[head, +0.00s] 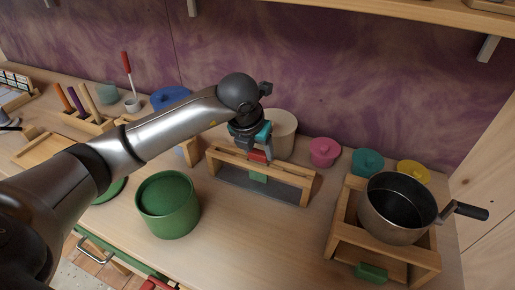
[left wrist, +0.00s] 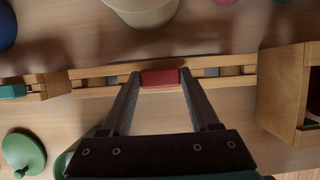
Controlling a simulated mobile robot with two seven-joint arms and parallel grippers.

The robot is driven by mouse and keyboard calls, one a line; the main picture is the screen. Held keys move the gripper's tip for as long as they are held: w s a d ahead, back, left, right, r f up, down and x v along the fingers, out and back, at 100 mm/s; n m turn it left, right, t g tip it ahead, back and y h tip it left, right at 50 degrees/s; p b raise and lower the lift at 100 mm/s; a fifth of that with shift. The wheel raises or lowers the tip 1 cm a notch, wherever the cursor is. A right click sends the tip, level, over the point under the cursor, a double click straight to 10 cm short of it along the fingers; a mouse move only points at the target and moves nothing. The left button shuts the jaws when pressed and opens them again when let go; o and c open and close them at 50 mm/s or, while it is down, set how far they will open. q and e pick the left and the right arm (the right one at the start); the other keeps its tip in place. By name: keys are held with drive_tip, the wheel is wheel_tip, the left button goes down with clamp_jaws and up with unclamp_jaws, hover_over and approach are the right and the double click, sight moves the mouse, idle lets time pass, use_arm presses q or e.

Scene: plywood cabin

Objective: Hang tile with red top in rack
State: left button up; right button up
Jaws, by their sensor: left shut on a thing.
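The wooden rack (head: 289,176) stands on the counter, with two long rails and a dark base. In the left wrist view its rails (left wrist: 100,80) run across the picture with a slot between them. The tile with the red top (left wrist: 160,77) sits at the middle of this slot, its red top level with the rails. Its lower part is hidden in the left wrist view. The red top (head: 257,155) also shows at the top rail in the head view. My left gripper (head: 263,152) points down and is shut on the red top. My right gripper is out of view.
A green pot (head: 168,207) stands left of the rack and a cream pot (head: 282,133) behind it. To the right, a metal saucepan (head: 397,205) sits on a wooden stand (head: 340,238). Pink (head: 324,151), teal and yellow lidded pots line the back. Bare counter lies in front of the rack.

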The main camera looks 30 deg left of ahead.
use_arm(q)
drive_tip(key=shift+f, duration=0.25)
drive_tip(key=o, duration=1.2)
drive_tip(key=p+v, duration=0.1)
drive_tip(key=v, duration=1.4)
drive_tip(key=shift+r, duration=0.15)
